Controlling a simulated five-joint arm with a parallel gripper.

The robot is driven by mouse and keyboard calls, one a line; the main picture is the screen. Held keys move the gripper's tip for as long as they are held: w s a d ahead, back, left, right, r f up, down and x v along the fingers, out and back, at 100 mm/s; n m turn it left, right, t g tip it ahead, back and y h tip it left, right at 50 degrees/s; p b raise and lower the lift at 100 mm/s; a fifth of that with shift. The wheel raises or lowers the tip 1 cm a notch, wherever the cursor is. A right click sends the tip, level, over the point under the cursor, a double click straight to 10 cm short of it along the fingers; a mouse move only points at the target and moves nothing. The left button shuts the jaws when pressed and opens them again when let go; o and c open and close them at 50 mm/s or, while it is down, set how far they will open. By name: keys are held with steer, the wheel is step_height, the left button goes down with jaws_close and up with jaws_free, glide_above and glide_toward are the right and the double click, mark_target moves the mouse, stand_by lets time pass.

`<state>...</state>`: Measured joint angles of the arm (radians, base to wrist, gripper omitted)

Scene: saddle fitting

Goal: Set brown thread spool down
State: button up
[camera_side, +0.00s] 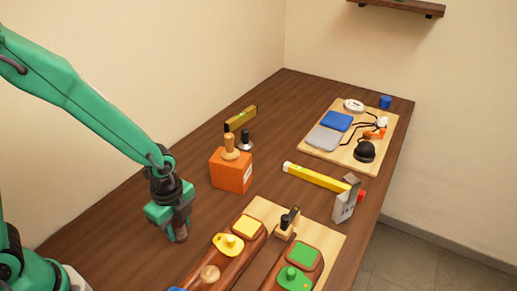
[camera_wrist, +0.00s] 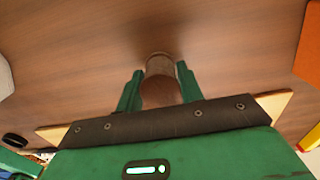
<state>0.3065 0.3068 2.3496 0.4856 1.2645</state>
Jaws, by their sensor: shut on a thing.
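The brown thread spool (camera_side: 178,234) is at the lower tip of my gripper (camera_side: 176,222) in the side view, left of the orange block. In the wrist view, the spool (camera_wrist: 159,66) sits between the two green fingers of my gripper (camera_wrist: 160,82), which are shut on it. It points down at the brown table (camera_side: 125,235). A dark shadow lies close to its far end. I cannot tell whether it touches the table. The fingers hide part of its sides.
An orange block (camera_side: 231,172) with a wooden-handled stamp (camera_side: 230,147) stands right of my gripper. A board (camera_side: 325,240) with brown trays is at the front. A yellow level (camera_side: 318,177) and another board (camera_side: 315,145) lie farther right. Table around the spool is bare.

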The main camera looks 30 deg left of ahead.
mark_target(176, 221)
steer(key=shift+f, duration=0.2)
steer(key=o, duration=1)
steer(key=shift+r, duration=0.15)
step_height(176, 221, up, 12)
stand_by(0.5)
stand_by(0.5)
